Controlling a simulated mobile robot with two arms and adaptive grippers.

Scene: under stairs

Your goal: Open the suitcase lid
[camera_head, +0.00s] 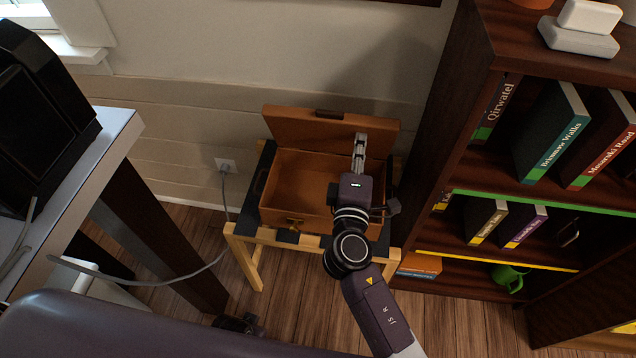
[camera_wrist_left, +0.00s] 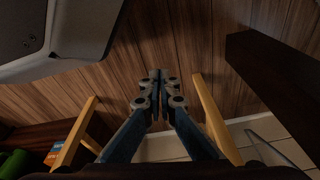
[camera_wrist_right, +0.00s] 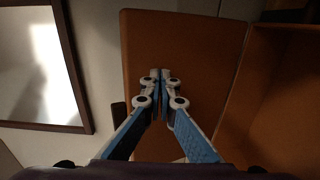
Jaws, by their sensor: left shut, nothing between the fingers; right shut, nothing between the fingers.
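The orange-brown suitcase (camera_head: 318,185) sits on a small wooden stand. Its lid (camera_head: 290,128) is raised, standing up at the back near the wall, and the empty-looking inside shows. A dark handle (camera_head: 329,114) is at the lid's top edge. My right gripper (camera_head: 359,140) is shut and empty, over the right part of the suitcase in front of the lid. In the right wrist view its closed fingertips (camera_wrist_right: 160,76) show against the lid (camera_wrist_right: 190,40); contact cannot be told. My left gripper (camera_wrist_left: 158,76) is shut and empty, above the wood floor, low beside the stand's legs.
The stand (camera_head: 253,235) has pale wooden legs. A dark bookshelf (camera_head: 490,75) with books is close on the right. A white-topped desk (camera_head: 100,150) is at the left. A cable (camera_head: 224,195) runs from a wall socket (camera_head: 225,164) left of the suitcase.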

